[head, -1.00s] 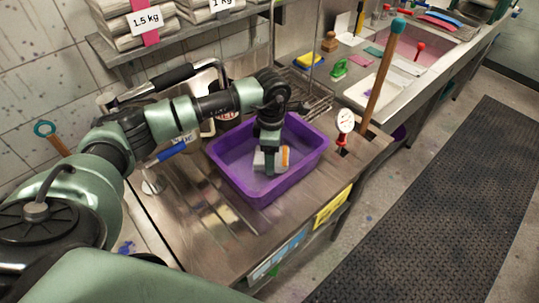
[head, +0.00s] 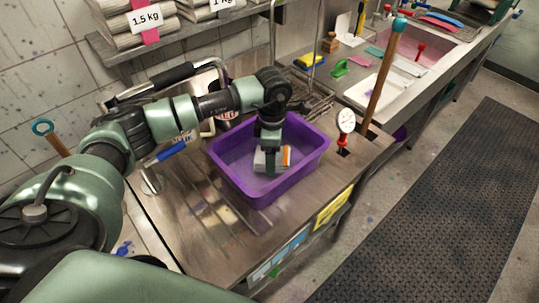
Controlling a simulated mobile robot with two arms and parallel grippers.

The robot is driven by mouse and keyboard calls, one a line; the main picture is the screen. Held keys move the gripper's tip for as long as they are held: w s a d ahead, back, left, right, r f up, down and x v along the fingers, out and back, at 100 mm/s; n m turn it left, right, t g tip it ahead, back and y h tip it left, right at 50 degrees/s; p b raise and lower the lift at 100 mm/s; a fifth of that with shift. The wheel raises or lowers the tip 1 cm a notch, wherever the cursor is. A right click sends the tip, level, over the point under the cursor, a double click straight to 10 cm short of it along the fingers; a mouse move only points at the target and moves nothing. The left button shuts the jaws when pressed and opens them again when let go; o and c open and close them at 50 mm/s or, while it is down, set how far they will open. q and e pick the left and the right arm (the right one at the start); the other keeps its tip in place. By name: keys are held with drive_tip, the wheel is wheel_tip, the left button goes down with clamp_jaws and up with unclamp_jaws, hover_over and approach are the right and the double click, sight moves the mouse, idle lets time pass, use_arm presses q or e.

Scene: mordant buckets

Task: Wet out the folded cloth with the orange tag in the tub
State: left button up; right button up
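The purple tub (head: 237,182) stands on the steel bench, with pale, hazy liquid (head: 240,155) inside. The folded cloth (head: 260,160), white and grey with an orange tag (head: 287,156) at its right side, is low inside the tub. My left gripper (head: 271,163) reaches down into the tub from above. One finger crosses the middle of the cloth's near face, and the gripper looks shut on it. The far finger is hidden behind the cloth. I cannot tell how deep the cloth sits in the liquid. My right gripper is out of view.
A dial gauge (head: 346,121) and an upright wooden pole (head: 385,75) stand right of the tub. A wire rack (head: 313,104) lies behind it. A shelf (head: 120,52) with weighted cloth stacks hangs at upper left.

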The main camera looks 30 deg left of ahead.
use_arm(q)
drive_tip(key=shift+s+a, duration=0.35)
drive_tip(key=shift+a, duration=0.45)
drive_tip(key=shift+r+p, duration=2.3)
drive_tip(key=shift+r, duration=2.5)
wheel_tip(320, 180, up, 5)
drive_tip(key=p, duration=0.2)
drive_tip(key=shift+p, duration=0.3)
drive_tip(key=shift+s+d+f, duration=0.1)
